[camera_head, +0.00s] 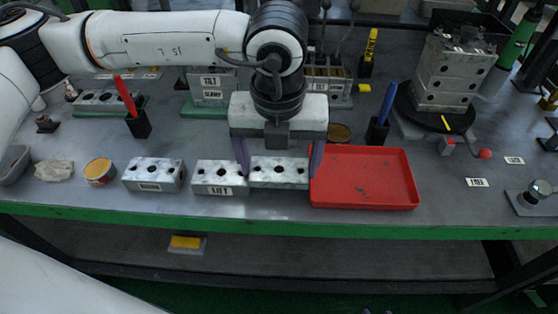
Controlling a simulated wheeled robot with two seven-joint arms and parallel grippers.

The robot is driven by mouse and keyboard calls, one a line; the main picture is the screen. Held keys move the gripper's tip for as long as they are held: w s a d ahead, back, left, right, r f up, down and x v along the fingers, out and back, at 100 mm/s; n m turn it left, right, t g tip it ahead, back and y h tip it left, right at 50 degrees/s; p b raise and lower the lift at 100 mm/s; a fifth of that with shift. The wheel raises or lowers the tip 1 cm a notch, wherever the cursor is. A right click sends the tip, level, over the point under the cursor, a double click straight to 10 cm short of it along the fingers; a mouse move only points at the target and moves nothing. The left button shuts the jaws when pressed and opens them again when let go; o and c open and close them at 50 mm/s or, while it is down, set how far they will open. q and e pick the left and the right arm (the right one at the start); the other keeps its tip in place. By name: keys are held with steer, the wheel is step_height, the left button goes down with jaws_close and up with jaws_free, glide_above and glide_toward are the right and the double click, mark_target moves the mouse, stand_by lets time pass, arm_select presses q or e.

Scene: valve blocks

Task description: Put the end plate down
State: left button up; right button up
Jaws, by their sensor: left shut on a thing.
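My left gripper (279,165) points down at the middle front of the bench, its two dark fingers closed on the ends of a grey metal block with dark holes, the end plate (279,172). The plate is level and sits just left of the red tray. I cannot tell whether its underside touches the bench. A similar block marked LIFT (221,178) is close at its left, and another holed block (154,174) lies further left. My right gripper is not in view.
The red tray (362,178) is empty apart from small dark marks. A round tin (99,171), a rag (54,171) and pen holders stand around. A block stack (452,72) is on a turntable at back right. The bench's green front edge (300,231) is close.

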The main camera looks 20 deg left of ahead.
mark_target(279, 176)
arm_select(q)
steer(key=shift+f+b, duration=0.3)
steer(key=shift+s, duration=0.1)
steer(key=o, duration=1.2)
steer(key=shift+f, duration=0.1)
steer(key=shift+s, duration=0.1)
steer(key=shift+r+p, duration=0.5)
steer(key=shift+p, duration=0.3)
steer(key=r, duration=0.8)
steer(key=s+r, duration=0.1)
steer(key=r, duration=0.3)
steer(key=shift+d+r, duration=0.2)
steer(key=shift+p, duration=0.3)
